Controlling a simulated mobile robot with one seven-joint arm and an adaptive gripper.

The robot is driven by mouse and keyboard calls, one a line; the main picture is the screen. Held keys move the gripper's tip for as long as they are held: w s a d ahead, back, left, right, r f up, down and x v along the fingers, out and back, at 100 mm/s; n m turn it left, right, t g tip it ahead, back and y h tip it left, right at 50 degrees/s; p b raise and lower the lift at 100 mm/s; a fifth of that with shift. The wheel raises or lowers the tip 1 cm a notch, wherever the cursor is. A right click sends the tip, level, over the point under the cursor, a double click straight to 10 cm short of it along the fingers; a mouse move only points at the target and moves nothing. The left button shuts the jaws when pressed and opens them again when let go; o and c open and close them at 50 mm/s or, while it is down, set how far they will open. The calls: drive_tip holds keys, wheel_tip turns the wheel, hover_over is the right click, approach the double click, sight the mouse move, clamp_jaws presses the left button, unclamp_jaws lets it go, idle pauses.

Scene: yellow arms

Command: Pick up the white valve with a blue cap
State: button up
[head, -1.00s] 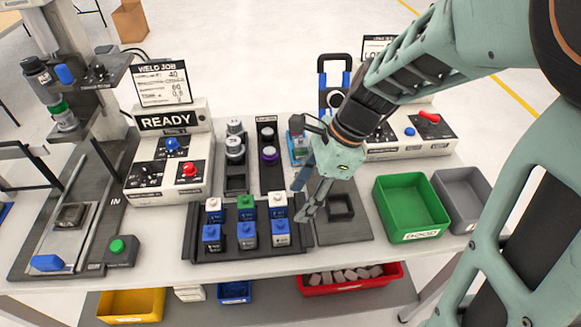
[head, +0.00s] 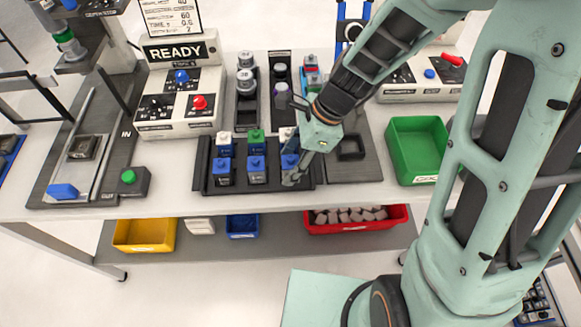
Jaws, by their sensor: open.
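A dark tray (head: 208,183) holds small capped valves in two rows. The front row shows a blue-capped valve at left (head: 224,171), one in the middle (head: 256,169) and one at right (head: 288,162).
An empty square dark holder (head: 351,148) lies right of the tray, then a green bin (head: 415,152). Dark racks with cylinders (head: 246,82) stand behind the tray. A control box marked READY (head: 180,100) is at left, with a green button box (head: 130,180) nearer the front.

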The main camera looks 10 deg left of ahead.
drive_tip(key=c, duration=1.3)
drive_tip(key=shift+r, duration=0.1)
